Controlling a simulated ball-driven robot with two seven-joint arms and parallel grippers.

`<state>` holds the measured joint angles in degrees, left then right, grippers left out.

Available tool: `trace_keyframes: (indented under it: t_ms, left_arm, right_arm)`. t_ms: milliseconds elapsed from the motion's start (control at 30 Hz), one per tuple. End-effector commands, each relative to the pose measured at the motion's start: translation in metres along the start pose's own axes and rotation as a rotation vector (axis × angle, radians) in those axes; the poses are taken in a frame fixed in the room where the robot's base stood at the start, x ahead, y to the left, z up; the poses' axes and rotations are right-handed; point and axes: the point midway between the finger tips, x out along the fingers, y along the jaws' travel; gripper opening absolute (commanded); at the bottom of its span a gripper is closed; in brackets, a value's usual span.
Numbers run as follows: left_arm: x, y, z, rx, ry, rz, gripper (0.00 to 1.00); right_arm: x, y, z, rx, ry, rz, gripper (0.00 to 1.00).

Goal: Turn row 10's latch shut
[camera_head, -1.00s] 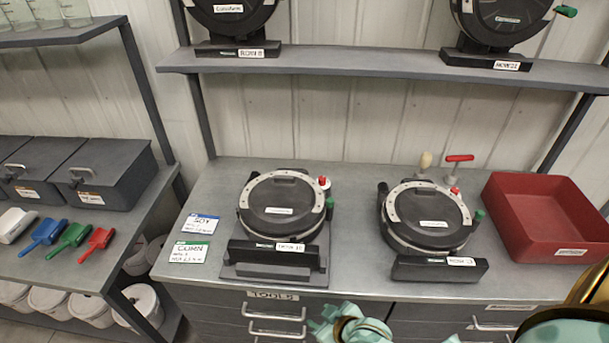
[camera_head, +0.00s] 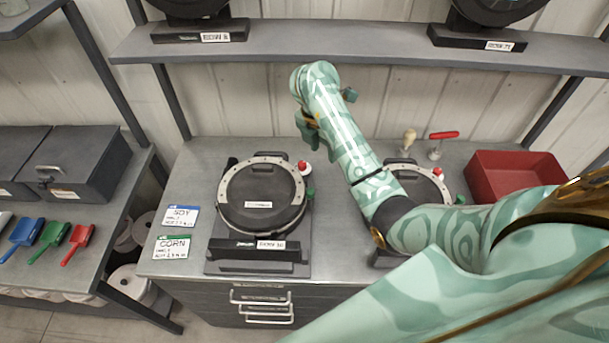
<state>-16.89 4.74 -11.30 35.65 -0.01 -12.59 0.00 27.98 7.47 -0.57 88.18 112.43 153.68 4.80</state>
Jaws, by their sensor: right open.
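The row 10 seed meter (camera_head: 262,203), a round black drum with a pale ring, stands on the left part of the bench. Its label, hard to read, is on the black base (camera_head: 268,245). A green knob (camera_head: 310,193), which looks like the latch handle, sticks out at its right side. A red-topped white knob (camera_head: 303,168) sits just above that. My right gripper (camera_head: 310,143) is open, hanging above and behind the red knob, apart from the meter. Its fingertips are small and partly hidden by the wrist. My left gripper is out of view.
A second meter (camera_head: 418,182) is partly covered by my right arm. A red-handled tool (camera_head: 443,135) and a red bin (camera_head: 515,172) stand to the right. The soy card (camera_head: 180,217) and corn card (camera_head: 171,246) lie left of the meter. A shelf (camera_head: 350,48) runs above.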

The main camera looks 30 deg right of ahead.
Motion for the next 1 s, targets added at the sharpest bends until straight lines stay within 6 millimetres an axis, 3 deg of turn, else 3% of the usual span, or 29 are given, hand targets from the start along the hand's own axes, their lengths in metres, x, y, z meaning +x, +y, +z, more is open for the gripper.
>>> trace_keyframes:
  t_ms: [100, 200, 700, 1000]
  left_arm:
    - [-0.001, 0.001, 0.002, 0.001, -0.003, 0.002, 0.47]
    - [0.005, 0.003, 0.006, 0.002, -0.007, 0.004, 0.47]
    - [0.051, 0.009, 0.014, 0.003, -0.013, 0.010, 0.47]
    - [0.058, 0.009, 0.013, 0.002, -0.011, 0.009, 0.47]
  right_arm:
    - [-0.012, 0.009, -0.021, 0.038, 0.134, 0.027, 0.43]
    - [-0.005, 0.011, -0.028, 0.046, 0.167, 0.030, 0.43]
    - [0.111, 0.014, -0.046, 0.043, 0.164, 0.026, 0.43]
    - [0.144, 0.015, -0.051, 0.044, 0.161, 0.029, 0.43]
